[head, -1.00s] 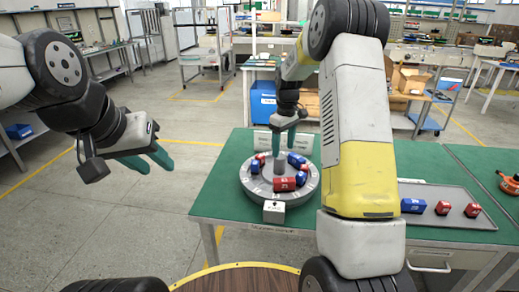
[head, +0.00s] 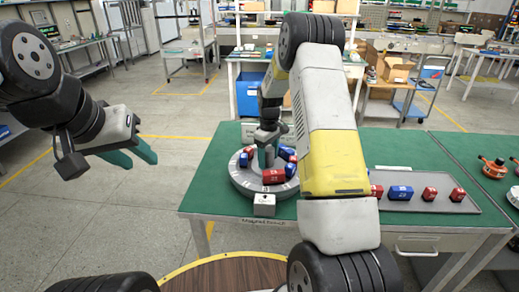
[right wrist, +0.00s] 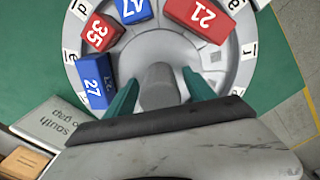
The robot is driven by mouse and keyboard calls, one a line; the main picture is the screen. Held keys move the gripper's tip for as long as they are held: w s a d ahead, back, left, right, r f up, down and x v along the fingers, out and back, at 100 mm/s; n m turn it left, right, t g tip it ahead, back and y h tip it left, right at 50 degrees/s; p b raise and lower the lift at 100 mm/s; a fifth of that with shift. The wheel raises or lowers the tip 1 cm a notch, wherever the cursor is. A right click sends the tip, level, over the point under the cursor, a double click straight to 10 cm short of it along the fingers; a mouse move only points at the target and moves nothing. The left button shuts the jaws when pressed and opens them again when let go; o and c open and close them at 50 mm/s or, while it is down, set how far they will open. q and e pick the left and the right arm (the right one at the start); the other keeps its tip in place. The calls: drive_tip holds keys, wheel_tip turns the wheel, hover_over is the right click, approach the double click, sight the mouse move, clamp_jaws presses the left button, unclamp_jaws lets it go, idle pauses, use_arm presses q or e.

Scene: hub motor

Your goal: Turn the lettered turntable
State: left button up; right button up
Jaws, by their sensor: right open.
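The round grey turntable (head: 243,184) stands on the green table, with letter labels around its rim. In the right wrist view (right wrist: 236,75) it carries a red block 21 (right wrist: 200,22), a blue block 47 (right wrist: 131,9), a red block 35 (right wrist: 100,32) and a blue block 27 (right wrist: 96,82). A grey knob (right wrist: 160,80) rises at its centre. My right gripper (right wrist: 162,88) is open, with a green finger on each side of the knob; contact is not clear. My left gripper (head: 138,158) is open and empty, in the air left of the table.
A white box (right wrist: 62,122) labelled "south gap" sits at the turntable's front edge. A grey tray (head: 425,204) with red and blue blocks lies to the right, partly behind my right arm. Orange tools (head: 493,168) lie at the far right. The floor left of the table is clear.

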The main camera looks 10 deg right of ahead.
drive_tip(key=shift+c, duration=0.4)
clamp_jaws()
drive_tip(key=shift+n, duration=6.7)
drive_tip(key=shift+r+n, duration=0.1)
drive_tip(key=shift+n, duration=2.2)
